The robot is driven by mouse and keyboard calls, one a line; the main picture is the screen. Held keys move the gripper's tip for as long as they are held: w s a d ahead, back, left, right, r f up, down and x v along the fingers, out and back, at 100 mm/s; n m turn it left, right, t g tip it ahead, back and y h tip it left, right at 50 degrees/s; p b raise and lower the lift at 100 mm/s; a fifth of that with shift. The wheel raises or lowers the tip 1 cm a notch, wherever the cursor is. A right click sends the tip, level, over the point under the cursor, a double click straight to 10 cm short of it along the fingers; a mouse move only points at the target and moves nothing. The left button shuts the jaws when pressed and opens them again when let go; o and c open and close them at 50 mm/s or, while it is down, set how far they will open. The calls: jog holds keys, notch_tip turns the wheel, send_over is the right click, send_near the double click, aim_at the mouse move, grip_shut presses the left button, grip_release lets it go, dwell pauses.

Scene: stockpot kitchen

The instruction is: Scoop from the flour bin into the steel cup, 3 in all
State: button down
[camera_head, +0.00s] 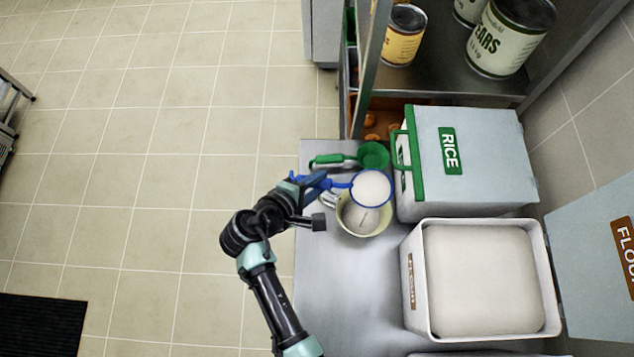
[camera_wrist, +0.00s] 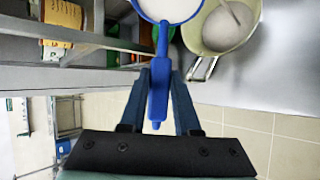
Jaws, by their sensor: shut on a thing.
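My gripper (camera_head: 316,184) is shut on the handle of a blue scoop (camera_head: 343,186); the wrist view also shows the scoop handle (camera_wrist: 160,80) between the fingers. The scoop's bowl is full of white powder and looks roughly level. It is above or beside the far edge of the steel cup (camera_head: 341,216), overlapping it in the head view. The cup stands on the counter, its inside looks pale yellowish, and white powder is heaped in it. It also shows in the wrist view (camera_wrist: 200,40). The flour bin (camera_head: 408,290) is open and nearly full of white powder.
A green scoop (camera_head: 372,155) lies on the counter behind the cup. The closed rice bin (camera_head: 490,150) stands right of it. The flour bin's raised lid (camera_head: 590,250) is at the right. A shelf with cans (camera_head: 402,38) rises behind. The counter's front left is clear.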

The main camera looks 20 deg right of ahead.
aim_at(325, 188)
jog(key=shift+s+a+f+t+b, duration=0.15)
jog(key=shift+t+b, duration=0.25)
jog(key=shift+b, duration=0.45)
jog(key=b, duration=0.1)
jog(key=t+h+b, duration=0.1)
jog(key=b, duration=0.1)
jog(key=shift+s+f+m, duration=0.2)
jog(key=shift+s+m, duration=0.05)
jog(key=shift+m, duration=0.05)
jog(key=t+b, duration=0.1)
jog(key=b, duration=0.1)
jog(key=s+t+h+b, duration=0.1)
jog(key=b, duration=0.2)
jog(key=shift+a+f+m+h, duration=0.25)
jog(key=shift+m+h, duration=0.05)
jog(key=t+h+b, duration=0.1)
jog(key=b, duration=0.2)
jog(key=s+f+m+t+b, duration=0.1)
jog(key=b, duration=0.3)
jog(key=h+b, duration=0.1)
jog(key=b, duration=0.3)
jog(key=shift+s+a+f+m+t+h, duration=0.2)
jog(key=shift+s+a+m+t+h, duration=0.1)
jog(key=shift+t, duration=0.1)
jog(key=shift+r, duration=0.2)
